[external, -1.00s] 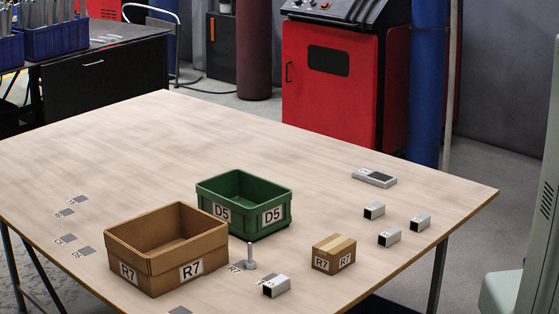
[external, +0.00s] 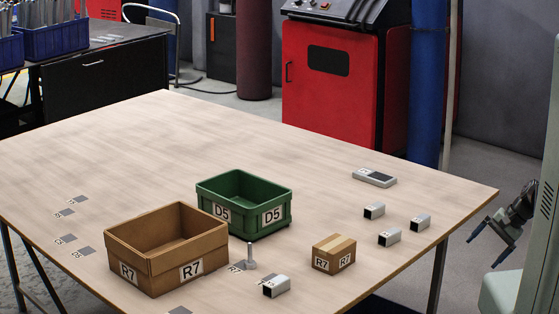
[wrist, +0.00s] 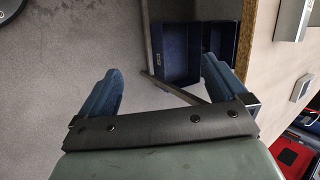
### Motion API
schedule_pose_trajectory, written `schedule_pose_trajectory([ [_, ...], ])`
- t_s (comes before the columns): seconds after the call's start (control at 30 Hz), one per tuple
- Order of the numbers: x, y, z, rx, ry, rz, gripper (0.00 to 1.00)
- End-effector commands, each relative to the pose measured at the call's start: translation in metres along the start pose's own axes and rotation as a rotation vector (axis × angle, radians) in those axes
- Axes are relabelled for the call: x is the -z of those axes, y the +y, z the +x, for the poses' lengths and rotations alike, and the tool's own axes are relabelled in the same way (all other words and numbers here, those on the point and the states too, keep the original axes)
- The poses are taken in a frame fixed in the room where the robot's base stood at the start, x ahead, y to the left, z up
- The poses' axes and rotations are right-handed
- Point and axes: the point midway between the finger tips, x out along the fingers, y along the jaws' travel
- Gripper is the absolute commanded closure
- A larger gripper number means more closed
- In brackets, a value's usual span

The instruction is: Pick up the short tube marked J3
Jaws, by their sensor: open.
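Several short grey square tubes lie on the table: three sit at the right, a back one (external: 374,211), a right one (external: 420,222) and a front one (external: 389,237). Another tube (external: 276,286) lies near the front edge. Their markings are too small to read, so I cannot tell which is J3. My gripper (external: 483,252) is open and empty, beyond the table's right edge and apart from every tube. In the wrist view, its blue fingers (wrist: 161,66) are spread with nothing between them. Two grey pieces, one cut by the top edge (wrist: 292,18) and one smaller (wrist: 301,87), show at the right.
A brown R7 box (external: 150,262), a green D5 bin (external: 243,212), a small R7 carton (external: 334,254), an upright bolt-like piece (external: 250,258) and a grey handheld device (external: 374,178) stand on the wooden table (external: 110,150). Its back left is clear.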

Motion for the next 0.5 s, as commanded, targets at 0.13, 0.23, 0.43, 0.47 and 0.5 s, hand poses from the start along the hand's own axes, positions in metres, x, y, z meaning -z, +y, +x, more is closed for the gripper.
schedule_pose_trajectory([
  [0.13, 0.0, -0.058, -0.019, 0.226, -0.051, 0.289, 0.01],
  [0.23, -0.003, -0.083, -0.026, 0.346, -0.132, 0.517, 0.01],
  [0.43, -0.005, -0.117, -0.042, 0.485, -0.306, 0.923, 0.01],
  [0.47, -0.005, -0.119, -0.044, 0.493, -0.328, 0.974, 0.01],
  [0.5, -0.005, -0.121, -0.045, 0.498, -0.354, 1.036, 0.01],
])
